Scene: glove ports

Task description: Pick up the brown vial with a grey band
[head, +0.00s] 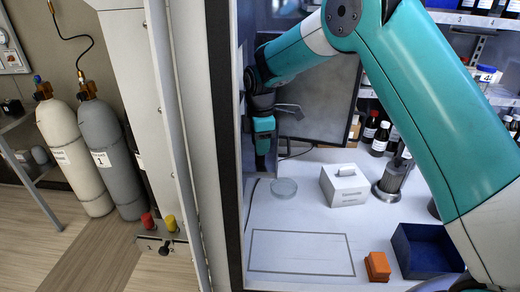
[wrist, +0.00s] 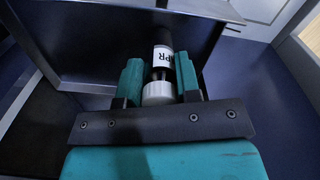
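In the wrist view, a dark vial (wrist: 163,36) with a pale label reading "PR" and a white cap (wrist: 157,93) is between the fingers of my gripper (wrist: 160,72). Both teal fingers sit close against it, and my gripper looks shut on it. The cap is nearest the wrist camera. The label is pale; I cannot tell a separate grey band. In the head view, my gripper (head: 263,147) points down near the left side of the chamber. A dark shape hangs below its fingers, too small to make out clearly.
On the white chamber floor are a clear dish (head: 284,188), a pale box (head: 345,185), a metal holder (head: 391,181), an orange block (head: 377,266) and a dark blue bin (head: 425,250). Brown bottles (head: 381,139) stand at the back right. The outlined rectangle (head: 300,252) is empty.

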